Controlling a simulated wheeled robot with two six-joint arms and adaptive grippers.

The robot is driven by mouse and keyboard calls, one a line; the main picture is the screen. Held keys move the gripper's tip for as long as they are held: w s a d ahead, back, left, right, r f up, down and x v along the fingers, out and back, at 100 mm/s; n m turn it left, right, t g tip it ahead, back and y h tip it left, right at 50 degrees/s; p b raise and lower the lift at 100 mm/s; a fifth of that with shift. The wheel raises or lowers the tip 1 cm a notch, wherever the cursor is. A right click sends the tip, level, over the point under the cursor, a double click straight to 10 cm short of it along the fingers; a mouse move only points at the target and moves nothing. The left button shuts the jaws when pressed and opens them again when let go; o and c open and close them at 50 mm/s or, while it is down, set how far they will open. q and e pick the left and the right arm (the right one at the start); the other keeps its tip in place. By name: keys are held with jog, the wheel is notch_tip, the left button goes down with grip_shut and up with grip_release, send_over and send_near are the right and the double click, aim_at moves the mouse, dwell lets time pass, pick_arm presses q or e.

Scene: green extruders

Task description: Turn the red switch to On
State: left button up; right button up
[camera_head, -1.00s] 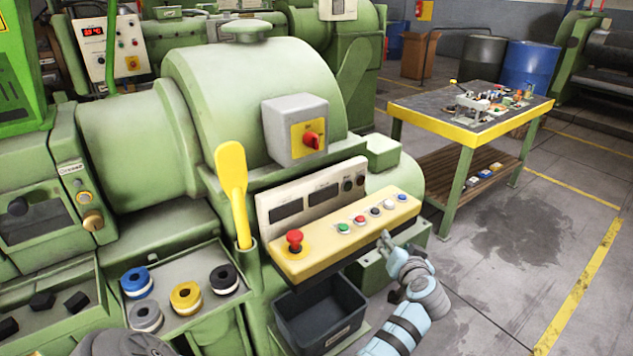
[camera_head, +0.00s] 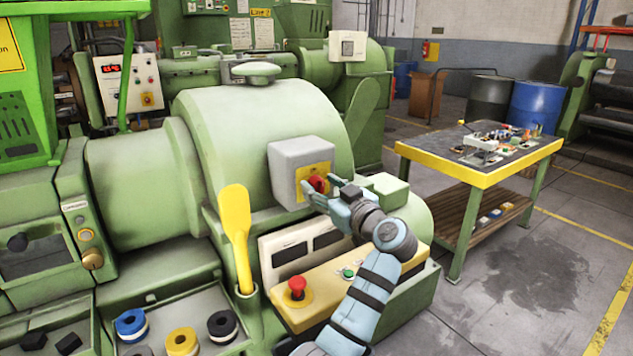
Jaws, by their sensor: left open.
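The red switch (camera_head: 318,182) is a rotary knob on a yellow plate, on the front of a grey box (camera_head: 287,165) fixed to the green machine. My left gripper (camera_head: 321,188) is open, with its fingertips at the switch, one on each side of the knob in this view. The fingers and hand cover part of the knob and plate, so I cannot tell whether they touch it. The knob's exact angle and any On marking are not readable. My right gripper is not in view.
Below the box are a yellow button panel (camera_head: 325,280) with a red mushroom button (camera_head: 297,287), partly behind my forearm, and an upright yellow paddle (camera_head: 236,230). Tape rolls (camera_head: 182,342) lie lower left. A yellow-edged worktable (camera_head: 482,178) stands right, with open floor in front.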

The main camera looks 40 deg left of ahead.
pick_arm(q)
jog(key=shift+c, duration=0.3)
jog(key=shift+s, duration=0.1)
jog(key=c, duration=0.3)
grip_shut()
